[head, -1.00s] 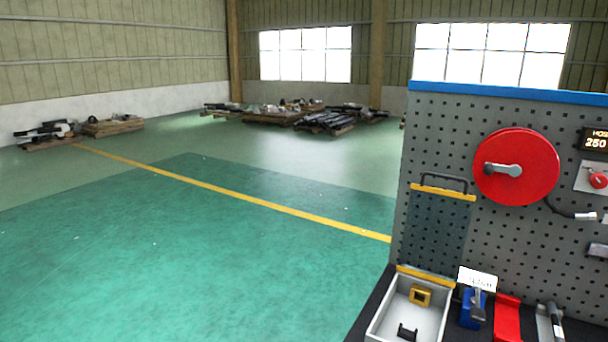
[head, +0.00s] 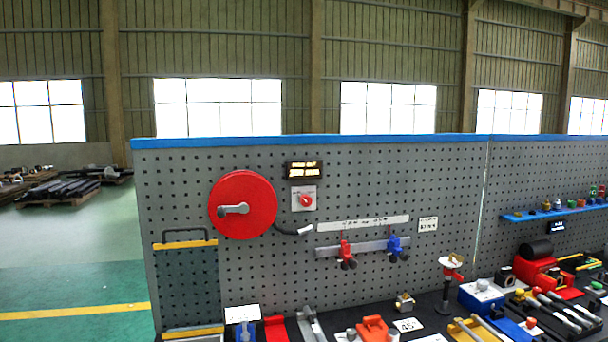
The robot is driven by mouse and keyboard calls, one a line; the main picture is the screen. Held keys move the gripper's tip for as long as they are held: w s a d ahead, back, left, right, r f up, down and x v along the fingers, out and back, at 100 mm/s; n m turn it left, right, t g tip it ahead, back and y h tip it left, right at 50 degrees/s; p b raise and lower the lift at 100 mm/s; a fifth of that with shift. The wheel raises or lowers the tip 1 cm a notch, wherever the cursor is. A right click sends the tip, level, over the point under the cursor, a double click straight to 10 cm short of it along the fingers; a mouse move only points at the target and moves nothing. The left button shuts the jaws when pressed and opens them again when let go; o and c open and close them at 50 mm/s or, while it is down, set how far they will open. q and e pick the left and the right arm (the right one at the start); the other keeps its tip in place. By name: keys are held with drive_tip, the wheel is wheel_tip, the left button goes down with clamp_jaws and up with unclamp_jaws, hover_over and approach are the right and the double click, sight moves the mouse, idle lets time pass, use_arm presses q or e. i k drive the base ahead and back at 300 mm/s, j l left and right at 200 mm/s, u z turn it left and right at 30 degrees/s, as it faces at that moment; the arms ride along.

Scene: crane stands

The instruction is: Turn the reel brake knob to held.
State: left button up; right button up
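A red reel (head: 243,205) with a grey crank handle hangs on the grey pegboard in the head view. To its right, under a dark display (head: 304,170) with lit text too small to read surely, is a small pale plate with a round red knob (head: 306,200). The knob's pointer direction and the plate's lettering are too small to tell. A dark hose with a pale end (head: 304,230) runs from the reel's lower right. Neither of my grippers is in view.
The black bench below the pegboard (head: 270,285) holds several tools and fixtures. A rail with red (head: 347,254) and blue (head: 397,248) fittings is right of the hose end. A framed dark panel (head: 187,285) is at the left. Green floor (head: 70,285) is open at far left.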

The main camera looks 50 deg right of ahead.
sight(305, 200)
drive_tip(key=z, duration=1.45)
